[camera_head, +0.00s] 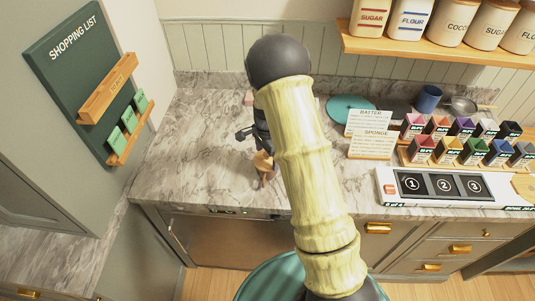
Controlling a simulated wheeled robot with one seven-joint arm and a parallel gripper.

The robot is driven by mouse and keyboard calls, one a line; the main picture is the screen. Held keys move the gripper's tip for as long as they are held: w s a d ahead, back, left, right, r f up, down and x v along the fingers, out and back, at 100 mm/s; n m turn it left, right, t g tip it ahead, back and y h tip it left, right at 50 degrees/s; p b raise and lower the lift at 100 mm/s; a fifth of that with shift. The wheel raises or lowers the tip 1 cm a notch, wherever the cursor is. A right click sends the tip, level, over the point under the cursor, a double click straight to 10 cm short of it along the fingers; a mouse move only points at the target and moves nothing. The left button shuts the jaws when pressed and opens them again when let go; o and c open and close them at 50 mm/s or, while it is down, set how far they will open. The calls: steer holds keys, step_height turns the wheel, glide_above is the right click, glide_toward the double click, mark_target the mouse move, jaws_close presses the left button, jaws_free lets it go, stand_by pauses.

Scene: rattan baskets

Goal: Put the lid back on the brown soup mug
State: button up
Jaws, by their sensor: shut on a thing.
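My arm runs up the middle of the picture and hides much of the counter behind it. My gripper (264,172) shows just left of the arm, over the marble counter near its front edge. It has a dark body and tan-brown parts at its end. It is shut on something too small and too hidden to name. I cannot make out the brown soup mug or its lid. A small pinkish thing (249,98) shows partly behind the arm at the back of the counter.
The left part of the marble counter (190,150) is clear. Right of my arm are a teal round mat (350,108), two cards (370,144), a blue mug (428,98), several coloured boxes (472,140) and a numbered tray (445,186). A shelf of canisters (440,45) hangs above.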

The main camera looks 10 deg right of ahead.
stand_by(0.3)
steer(key=o, duration=0.9)
steer(key=shift+c, duration=0.2)
steer(key=shift+r, duration=0.15)
steer(key=shift+r+p, duration=2.7)
steer(key=shift+r, duration=0.7)
jaws_close()
steer(key=shift+f+b, duration=1.3)
steer(key=shift+f, duration=0.7)
steer(key=shift+r, duration=0.15)
